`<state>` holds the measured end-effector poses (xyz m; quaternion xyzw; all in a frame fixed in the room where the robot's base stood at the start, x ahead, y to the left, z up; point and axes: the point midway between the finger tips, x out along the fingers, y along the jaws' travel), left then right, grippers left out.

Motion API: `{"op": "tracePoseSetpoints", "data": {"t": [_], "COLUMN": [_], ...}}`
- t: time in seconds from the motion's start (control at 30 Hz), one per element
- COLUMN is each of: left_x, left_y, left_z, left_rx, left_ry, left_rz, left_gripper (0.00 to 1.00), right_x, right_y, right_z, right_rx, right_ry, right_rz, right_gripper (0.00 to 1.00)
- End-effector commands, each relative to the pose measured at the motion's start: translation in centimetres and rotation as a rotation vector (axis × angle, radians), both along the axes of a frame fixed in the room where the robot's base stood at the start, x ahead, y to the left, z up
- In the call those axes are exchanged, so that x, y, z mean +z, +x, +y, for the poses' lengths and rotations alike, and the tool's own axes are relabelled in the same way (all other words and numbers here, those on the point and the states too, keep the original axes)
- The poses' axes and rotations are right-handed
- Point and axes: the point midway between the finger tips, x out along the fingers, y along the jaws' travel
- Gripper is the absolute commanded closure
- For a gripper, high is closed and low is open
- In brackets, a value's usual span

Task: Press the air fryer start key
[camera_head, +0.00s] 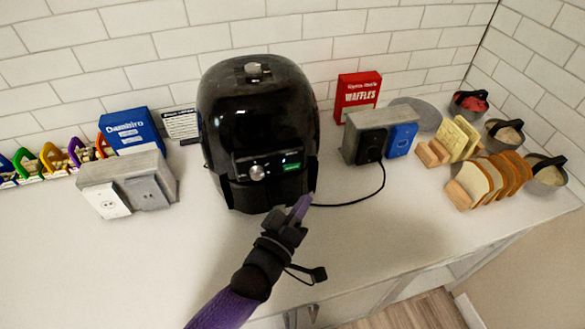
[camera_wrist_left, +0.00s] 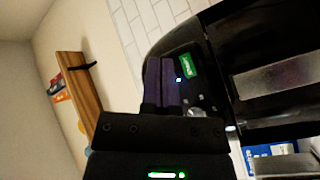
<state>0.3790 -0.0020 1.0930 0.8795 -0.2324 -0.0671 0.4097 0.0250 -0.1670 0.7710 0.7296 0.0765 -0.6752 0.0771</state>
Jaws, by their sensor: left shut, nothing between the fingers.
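The black air fryer (camera_head: 258,105) stands upright on the counter against the tiled wall. Its front panel has a round knob (camera_head: 257,172) and a green label (camera_head: 292,167). In the left wrist view, the panel shows the green label (camera_wrist_left: 187,66), with a small lit spot (camera_wrist_left: 178,79) next to it and the knob below. Which mark is the start key I cannot tell for sure. My left gripper (camera_head: 301,206) is shut and empty, its purple fingers pointing up at the fryer's lower right front. In the head view a gap shows between fingertips and label. My right gripper is not in view.
Grey outlet boxes stand left (camera_head: 125,180) and right (camera_head: 365,138) of the fryer; a black cord (camera_head: 360,195) runs to the right one. A blue box (camera_head: 128,128), a red waffle box (camera_head: 357,92), bread slices (camera_head: 490,180) and bowls line the counter. The front counter is clear.

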Motion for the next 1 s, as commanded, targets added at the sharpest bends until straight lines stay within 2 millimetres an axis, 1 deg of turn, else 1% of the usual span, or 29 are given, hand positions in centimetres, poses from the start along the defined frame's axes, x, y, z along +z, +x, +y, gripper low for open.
{"op": "tracePoseSetpoints", "data": {"t": [0.03,0.2,0.4,0.6,1.0], "left_x": [-0.4,-0.3,-0.3,-0.1,0.0], "left_y": [0.7,3.1,5.1,5.7,5.7], "left_z": [0.3,1.0,1.7,1.9,1.9], "left_rx": [-0.001,0.0,0.0,0.0,0.0], "left_ry": [0.001,0.0,0.0,0.0,0.0], "left_rz": [-0.002,-0.002,0.0,0.002,0.002], "left_gripper": [1.0,1.0,1.0,1.0,1.0], "right_x": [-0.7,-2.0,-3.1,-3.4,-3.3], "right_y": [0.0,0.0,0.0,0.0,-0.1], "right_z": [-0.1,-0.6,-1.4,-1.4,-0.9], "right_rx": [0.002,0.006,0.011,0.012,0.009], "right_ry": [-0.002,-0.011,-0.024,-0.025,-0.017], "right_rz": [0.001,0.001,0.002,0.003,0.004], "right_gripper": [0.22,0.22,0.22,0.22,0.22]}}
